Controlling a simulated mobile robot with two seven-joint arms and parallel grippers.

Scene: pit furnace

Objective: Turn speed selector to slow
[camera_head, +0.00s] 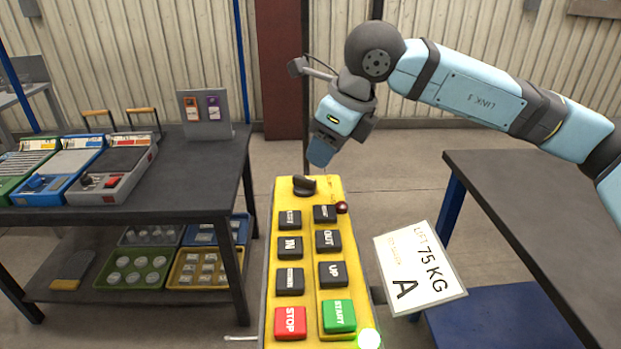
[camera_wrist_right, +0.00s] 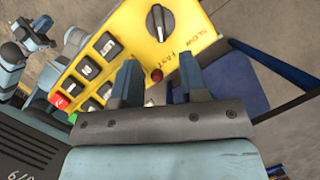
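The yellow control pendant (camera_head: 305,230) stands upright in front of me with its button face towards me. Its black speed selector knob (camera_head: 304,186) is at the top; it also shows in the right wrist view (camera_wrist_right: 159,22), where SLOW and FAST labels are printed beside it. The knob's grip bar runs roughly up and down in that view, and I cannot tell which label it points to. My right gripper (camera_head: 322,152) is above and slightly right of the knob, apart from it. Its two fingers (camera_wrist_right: 160,80) are open and empty. Parts that may be my left arm show at the wrist view's left edge; its fingers are unclear.
A dark red knob (camera_head: 341,208) sticks out on the pendant's right side. A white 75 KG sign (camera_head: 420,268) hangs right of it. A dark table (camera_head: 540,215) is at right; a workbench (camera_head: 200,170) with control boxes is at left.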

